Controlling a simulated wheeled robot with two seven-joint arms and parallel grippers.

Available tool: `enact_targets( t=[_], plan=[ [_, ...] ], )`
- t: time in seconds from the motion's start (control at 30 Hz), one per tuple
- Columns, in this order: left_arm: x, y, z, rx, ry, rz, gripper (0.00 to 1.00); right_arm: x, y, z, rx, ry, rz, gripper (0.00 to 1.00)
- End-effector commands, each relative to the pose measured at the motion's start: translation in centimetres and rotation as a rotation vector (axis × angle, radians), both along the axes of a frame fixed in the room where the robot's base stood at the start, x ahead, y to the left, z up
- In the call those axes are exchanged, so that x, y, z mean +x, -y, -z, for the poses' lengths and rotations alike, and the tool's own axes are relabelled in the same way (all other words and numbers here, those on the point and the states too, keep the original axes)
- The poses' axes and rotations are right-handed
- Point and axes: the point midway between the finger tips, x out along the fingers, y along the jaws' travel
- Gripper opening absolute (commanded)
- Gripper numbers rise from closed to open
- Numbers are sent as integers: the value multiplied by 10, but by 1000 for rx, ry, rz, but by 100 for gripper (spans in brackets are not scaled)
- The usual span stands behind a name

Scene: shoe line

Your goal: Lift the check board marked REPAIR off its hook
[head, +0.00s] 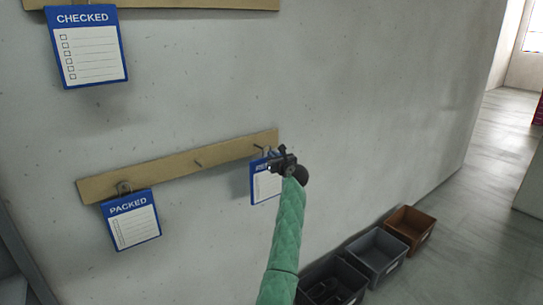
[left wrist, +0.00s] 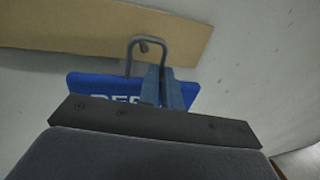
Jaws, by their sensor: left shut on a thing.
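The REPAIR check board (head: 264,187) is a blue board with a white sheet, at the right end of the lower wooden rail, partly hidden by my left gripper (head: 281,161). In the left wrist view its blue top edge (left wrist: 90,86) shows the start of the word, "REP". My left gripper is shut on the board's top, with its fingers (left wrist: 163,88) just below the wire loop (left wrist: 134,48). The loop appears around the peg (left wrist: 144,46) on the rail; whether they touch is unclear. My right gripper is not in view.
The lower wooden rail (head: 180,166) also holds the PACKED board (head: 132,220) at its left end, with a bare peg (head: 198,163) between. The CHECKED board (head: 88,50) hangs from the upper rail (head: 200,4). Grey (head: 376,254), brown (head: 410,226) and dark (head: 335,281) bins stand by the wall below right.

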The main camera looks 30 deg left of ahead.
Motion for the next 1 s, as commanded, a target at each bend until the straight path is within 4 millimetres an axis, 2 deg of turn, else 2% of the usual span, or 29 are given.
enact_targets(
  t=[0.6, 1.0],
  plan=[
    [-9, 22, -1, 0, 2, 0, 0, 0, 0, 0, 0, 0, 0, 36],
    [-10, 25, -2, 1, 3, 0, 0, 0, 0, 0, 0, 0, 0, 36]
  ],
)
